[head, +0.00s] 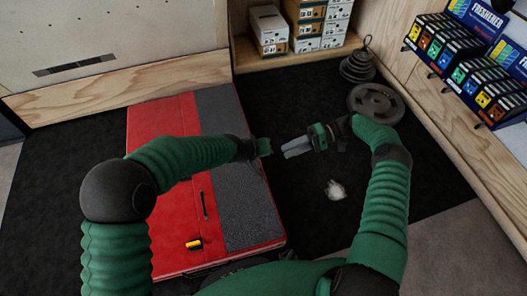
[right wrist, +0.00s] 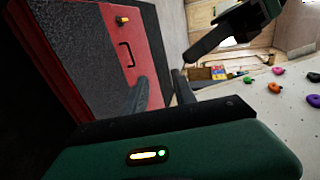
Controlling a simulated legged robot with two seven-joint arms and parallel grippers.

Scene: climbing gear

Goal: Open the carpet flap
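The red crash pad (head: 172,122) lies flat on the dark floor mat. The grey carpet flap (head: 238,205) is a long strip along the pad's right side and looks flat against it. In the right wrist view the carpet (right wrist: 95,50) is a dark textured band beside the red surface (right wrist: 118,38). My right gripper (head: 290,148) is right of the pad, pointing left, apart from the flap. Its two fingers (right wrist: 162,90) stand apart with nothing between them. My left gripper (head: 264,147) is above the flap's right edge; its fingers are unclear.
A yellow buckle (head: 194,244) and a black handle (head: 204,205) are on the pad. A pale chalk patch (head: 335,190) is on the mat. Weight plates (head: 376,103) lie behind my right arm. Shoe boxes (head: 269,28) and a freshener display (head: 468,55) line the shelves.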

